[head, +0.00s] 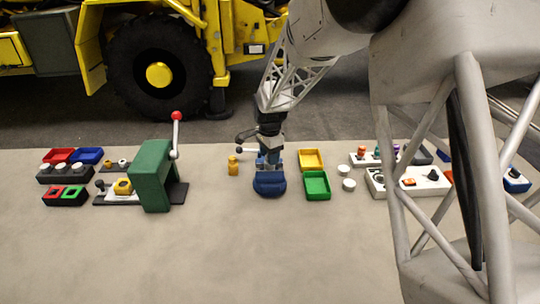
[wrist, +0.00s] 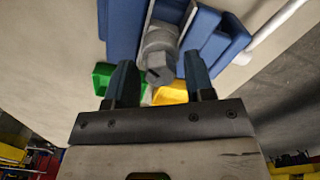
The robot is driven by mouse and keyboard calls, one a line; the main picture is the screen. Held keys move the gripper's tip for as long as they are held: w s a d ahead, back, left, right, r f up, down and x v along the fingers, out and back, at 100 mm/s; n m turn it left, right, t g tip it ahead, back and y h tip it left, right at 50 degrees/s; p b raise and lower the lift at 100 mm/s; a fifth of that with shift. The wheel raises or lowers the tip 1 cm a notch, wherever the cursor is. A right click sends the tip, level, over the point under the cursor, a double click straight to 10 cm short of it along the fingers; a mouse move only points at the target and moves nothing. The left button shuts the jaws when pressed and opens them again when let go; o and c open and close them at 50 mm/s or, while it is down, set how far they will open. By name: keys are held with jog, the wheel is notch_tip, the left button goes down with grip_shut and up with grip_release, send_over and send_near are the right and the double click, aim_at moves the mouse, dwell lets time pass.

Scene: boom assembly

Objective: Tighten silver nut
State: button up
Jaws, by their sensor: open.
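A blue vise (head: 270,186) stands on the table in the middle of the head view, under my gripper (head: 268,160). In the wrist view, a grey metal piece with a hexagonal end (wrist: 160,62), seemingly the silver nut on its bolt, sits between the blue jaws of the vise (wrist: 205,30). My gripper (wrist: 160,85) is open, its two dark fingers apart on either side of the grey piece. I cannot tell whether they touch it. In the head view, the arm and gripper hide the nut.
A yellow bin (head: 311,159) and a green bin (head: 317,186) stand right of the vise. A brass-coloured cylinder (head: 233,166) is left of it. A green lever press (head: 152,175) stands farther left. A white handle (wrist: 270,30) sticks out beside the vise. The front table is clear.

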jog(key=n, duration=0.6)
dwell(0.3)
jog(key=shift+c, duration=0.3)
grip_shut()
jog(key=m, duration=1)
jog(key=shift+o, duration=0.3)
grip_release()
